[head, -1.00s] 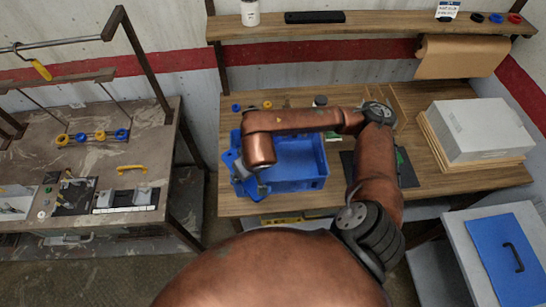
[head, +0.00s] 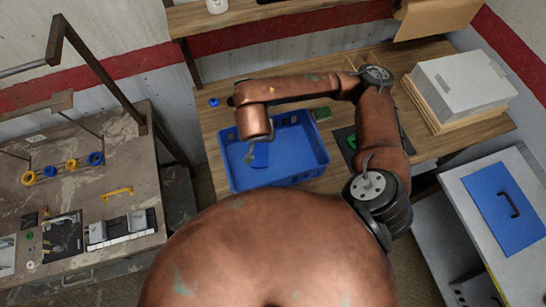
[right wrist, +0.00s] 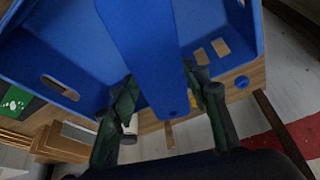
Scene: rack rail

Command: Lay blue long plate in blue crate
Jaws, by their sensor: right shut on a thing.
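The blue long plate shows in the right wrist view (right wrist: 148,45) as a flat bar with a hole near its end, running between my fingers. In the head view the plate (head: 261,156) is a small blue piece over the left part of the blue crate (head: 285,180). My right gripper (head: 250,156) is shut on the plate near one end. The crate is open-topped with slotted walls, and it also shows in the right wrist view (right wrist: 30,72). Whether the plate touches the crate floor cannot be told. My left gripper is not in view.
The crate stands on a wooden bench (head: 215,133). A side table (head: 75,205) at the left holds small parts, and a white cabinet (head: 470,220) stands at lower right.

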